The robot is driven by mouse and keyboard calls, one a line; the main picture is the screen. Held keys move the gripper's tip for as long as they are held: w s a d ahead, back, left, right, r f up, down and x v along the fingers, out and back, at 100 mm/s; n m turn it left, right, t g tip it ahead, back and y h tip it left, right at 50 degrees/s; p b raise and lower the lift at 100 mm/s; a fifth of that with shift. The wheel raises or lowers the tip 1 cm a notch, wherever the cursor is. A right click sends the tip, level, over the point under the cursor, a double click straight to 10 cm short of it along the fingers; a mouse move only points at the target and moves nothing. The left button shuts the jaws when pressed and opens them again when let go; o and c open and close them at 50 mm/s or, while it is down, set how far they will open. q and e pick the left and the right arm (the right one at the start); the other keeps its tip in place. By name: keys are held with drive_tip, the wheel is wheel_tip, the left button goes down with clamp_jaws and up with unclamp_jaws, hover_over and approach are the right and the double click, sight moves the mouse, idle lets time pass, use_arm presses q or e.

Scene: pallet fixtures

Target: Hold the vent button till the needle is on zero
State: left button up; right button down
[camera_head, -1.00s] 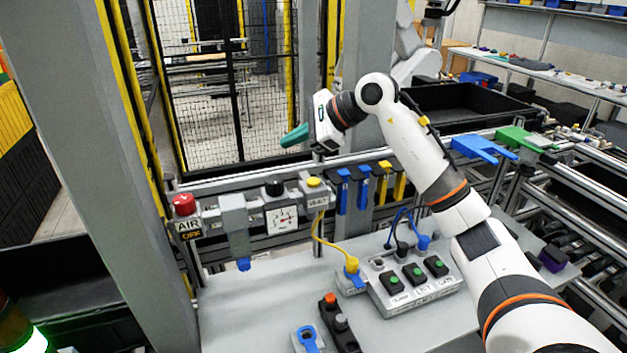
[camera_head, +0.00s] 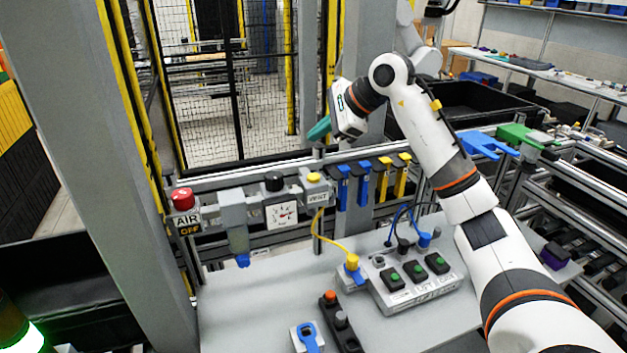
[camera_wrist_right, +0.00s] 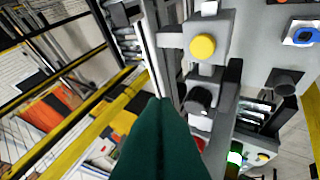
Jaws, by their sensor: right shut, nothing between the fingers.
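The yellow vent button (camera_head: 313,178) sits on a grey block labelled VENT on the rail; it also shows in the right wrist view (camera_wrist_right: 203,46), uncovered. Left of it is the white pressure gauge (camera_head: 281,214) with a red needle; its exact reading is too small to tell. My right gripper (camera_head: 318,131) has dark green fingers, shut and empty, above the vent block in the head view and apart from the button. In the right wrist view the fingers (camera_wrist_right: 160,115) point up the picture, with the button ahead and to their right. My left gripper is not in view.
A black knob (camera_head: 273,181) tops the unit by the gauge. A red button (camera_head: 183,199) sits above an AIR OFF sign at the left. Blue and yellow clips (camera_head: 382,180) hang right of the vent block. A grey box with green buttons (camera_head: 416,272) stands on the table.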

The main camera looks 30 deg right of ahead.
sight(310, 175)
wheel_tip(310, 175, down, 6)
drive_tip(key=b, duration=0.4)
drive_tip(key=shift+f, duration=0.2)
drive_tip(key=shift+f+b, duration=0.4)
drive_tip(key=shift+b, duration=0.1)
idle(1.2)
drive_tip(key=shift+f+b, duration=0.3)
drive_tip(key=shift+f, duration=0.05)
drive_tip(key=shift+f+b, duration=0.35)
drive_tip(key=shift+f, duration=0.2)
idle(4.5)
